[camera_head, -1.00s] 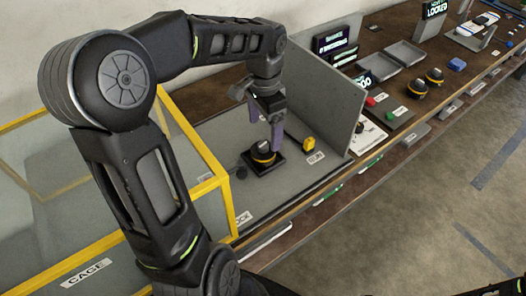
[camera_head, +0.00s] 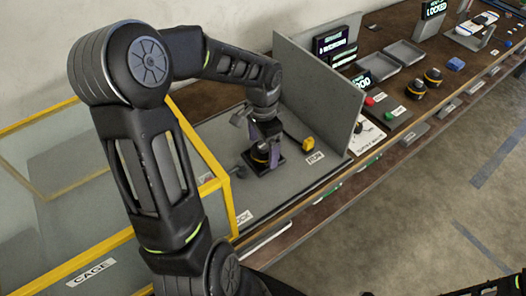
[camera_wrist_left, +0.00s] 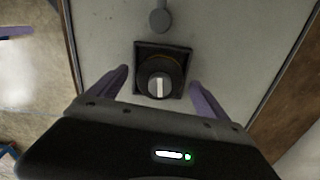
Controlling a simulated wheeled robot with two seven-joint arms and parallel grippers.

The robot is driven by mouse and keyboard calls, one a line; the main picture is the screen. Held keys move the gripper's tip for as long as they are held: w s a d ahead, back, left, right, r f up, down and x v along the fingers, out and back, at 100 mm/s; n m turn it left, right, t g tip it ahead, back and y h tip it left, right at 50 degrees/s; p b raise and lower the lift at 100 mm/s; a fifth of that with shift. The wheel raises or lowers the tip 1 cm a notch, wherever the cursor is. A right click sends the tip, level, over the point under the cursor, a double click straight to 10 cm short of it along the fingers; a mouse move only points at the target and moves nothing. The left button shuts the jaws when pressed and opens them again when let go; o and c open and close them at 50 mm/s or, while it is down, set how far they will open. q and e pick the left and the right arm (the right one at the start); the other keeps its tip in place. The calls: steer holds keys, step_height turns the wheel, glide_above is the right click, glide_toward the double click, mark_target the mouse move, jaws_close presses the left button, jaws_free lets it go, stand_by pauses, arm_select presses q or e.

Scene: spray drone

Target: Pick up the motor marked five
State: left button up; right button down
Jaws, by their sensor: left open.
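A black round motor (camera_head: 262,152) with a yellow ring sits on a square black base on the grey mat, inside the grey partition. No number five can be read on it. My left gripper (camera_head: 265,143) reaches down from above, and its purple fingers partly hide the motor. There is a gap on both sides, so the gripper is open and empty.
A yellow-framed clear cage (camera_head: 215,184) stands close on the left. A grey upright panel (camera_head: 330,95) borders the mat on the right. Two more yellow-ringed motors (camera_head: 417,88) (camera_head: 433,77) stand farther along the bench.

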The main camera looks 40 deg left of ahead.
arm_select(q)
steer(key=shift+f, duration=0.1)
steer(key=shift+c, duration=0.5)
jaws_close()
stand_by(0.8)
